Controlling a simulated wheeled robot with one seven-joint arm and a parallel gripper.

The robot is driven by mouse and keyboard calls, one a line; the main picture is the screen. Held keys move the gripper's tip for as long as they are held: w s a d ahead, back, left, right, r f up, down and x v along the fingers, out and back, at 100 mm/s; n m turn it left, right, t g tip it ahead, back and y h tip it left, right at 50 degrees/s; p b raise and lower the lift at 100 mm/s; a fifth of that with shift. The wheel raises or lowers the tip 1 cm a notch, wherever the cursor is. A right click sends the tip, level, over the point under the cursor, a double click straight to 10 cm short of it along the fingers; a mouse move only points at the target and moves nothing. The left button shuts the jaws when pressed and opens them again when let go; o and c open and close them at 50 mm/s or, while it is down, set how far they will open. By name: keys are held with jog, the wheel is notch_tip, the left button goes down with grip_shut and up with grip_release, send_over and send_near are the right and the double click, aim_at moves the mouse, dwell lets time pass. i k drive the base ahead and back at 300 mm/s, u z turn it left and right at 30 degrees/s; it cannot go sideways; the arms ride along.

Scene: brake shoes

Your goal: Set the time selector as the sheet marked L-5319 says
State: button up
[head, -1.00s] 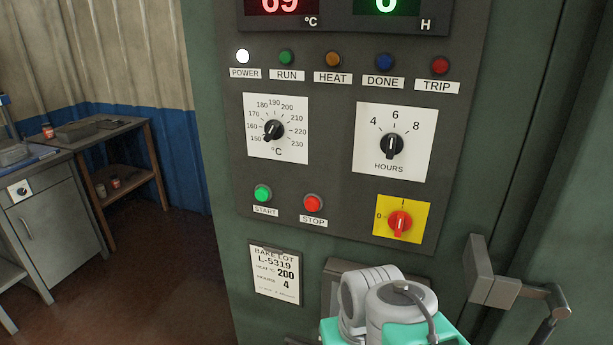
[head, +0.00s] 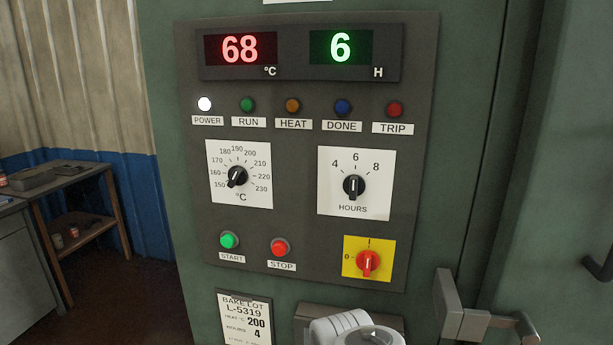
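The time selector is a black knob (head: 354,187) on a white HOURS plate (head: 335,207) marked 4, 6 and 8, in the head view. Its grip bar stands upright, in line with the 6, and the green H display (head: 341,47) reads 6. The sheet (head: 245,317) low on the panel reads BAKE LOT L-5319, heat °C 200, hours 4; its bottom is cut off. Grey rounded links of my arm show at the bottom edge, below the panel. My gripper is not visible.
A temperature knob (head: 237,177) points near 150; the red display (head: 240,48) reads 68. Green START (head: 229,240) and red STOP (head: 280,247) buttons and a red rotary switch (head: 367,263) sit below. The POWER lamp (head: 205,104) is lit. A door handle (head: 449,307) juts out at right.

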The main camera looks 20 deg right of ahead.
aim_at(354, 185)
jog(key=u, duration=0.05)
jog(key=k, duration=0.5)
jog(key=u, duration=1.2)
jog(key=i, duration=0.15)
jog(key=u, duration=0.45)
